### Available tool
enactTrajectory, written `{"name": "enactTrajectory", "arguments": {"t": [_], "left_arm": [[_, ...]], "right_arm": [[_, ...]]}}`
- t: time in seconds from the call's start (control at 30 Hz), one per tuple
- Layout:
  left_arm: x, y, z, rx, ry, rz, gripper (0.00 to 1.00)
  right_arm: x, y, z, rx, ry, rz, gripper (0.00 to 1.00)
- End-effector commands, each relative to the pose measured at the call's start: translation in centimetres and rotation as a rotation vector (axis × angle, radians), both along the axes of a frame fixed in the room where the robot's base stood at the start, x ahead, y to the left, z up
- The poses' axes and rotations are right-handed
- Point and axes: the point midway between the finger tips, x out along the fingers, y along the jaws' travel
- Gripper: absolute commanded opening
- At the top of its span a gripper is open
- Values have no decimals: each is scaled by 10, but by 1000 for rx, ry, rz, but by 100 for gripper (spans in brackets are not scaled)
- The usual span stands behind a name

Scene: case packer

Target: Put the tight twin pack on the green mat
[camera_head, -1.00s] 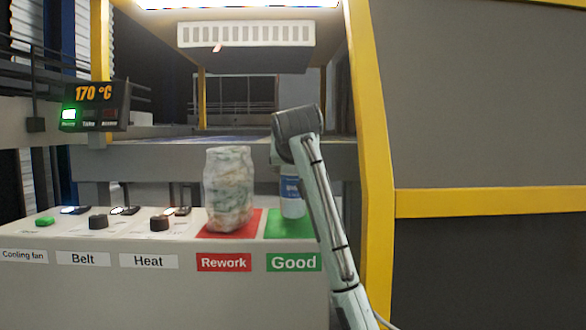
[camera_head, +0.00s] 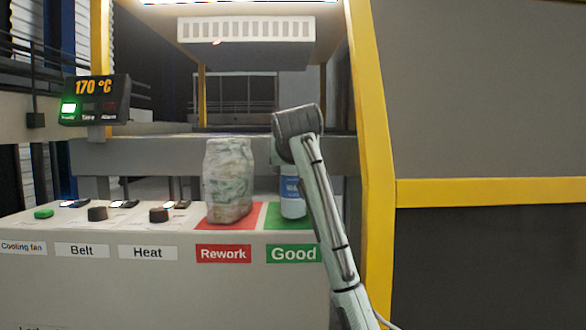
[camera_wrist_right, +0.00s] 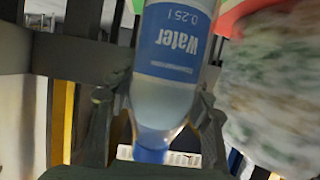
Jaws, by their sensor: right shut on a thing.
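A clear water bottle with a blue label (camera_head: 290,187) shows over the green mat (camera_head: 273,216), partly behind my right arm. Its label reads "Water" in the right wrist view (camera_wrist_right: 176,42), where its blue cap points down the picture. Only one bottle shows; I cannot make out a second one or the film of a twin pack. My right gripper (camera_wrist_right: 155,105) is shut on it near its top; the head view hides the fingers. The bottle's base is at or just above the mat; I cannot tell if it touches. My left gripper is out of view.
A cloudy, wrinkled wrapped pack (camera_head: 228,182) stands on the red mat (camera_head: 249,213), close to the left of the held bottle. Knobs and a green button (camera_head: 43,214) sit further left on the panel. A yellow post (camera_head: 370,170) rises to the right. A display (camera_head: 95,100) reads 170 °C.

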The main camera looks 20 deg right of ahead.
Motion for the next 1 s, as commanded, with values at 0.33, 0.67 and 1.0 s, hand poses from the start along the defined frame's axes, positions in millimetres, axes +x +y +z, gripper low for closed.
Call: {"name": "enactTrajectory", "arguments": {"t": [0.33, 0.67, 1.0], "left_arm": [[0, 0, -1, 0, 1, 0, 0], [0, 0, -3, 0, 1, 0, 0], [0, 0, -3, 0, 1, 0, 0]], "right_arm": [[0, 0, 1, 0, -5, 0, 0], [0, 0, -6, 0, -5, 0, 0], [0, 0, -9, 0, -4, 0, 67]]}}
